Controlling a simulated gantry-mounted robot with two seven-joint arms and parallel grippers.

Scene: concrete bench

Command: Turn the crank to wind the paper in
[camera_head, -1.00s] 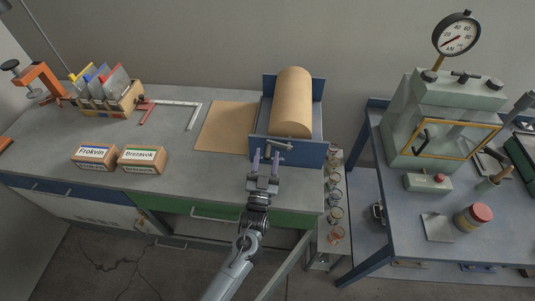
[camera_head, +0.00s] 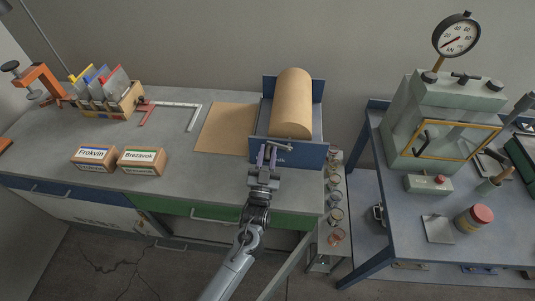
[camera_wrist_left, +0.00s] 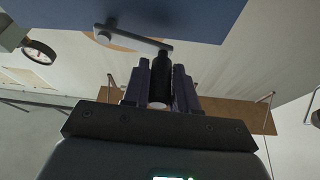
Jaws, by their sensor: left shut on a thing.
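The fingers partly hide the handle. My right gripper is not in view.
Two labelled boxes, Frokvin (camera_head: 94,157) and Brezavok (camera_head: 141,160), stand left on the bench. A narrow shelf of jars (camera_head: 336,215) and a blue table with a press (camera_head: 440,120) are on the right.

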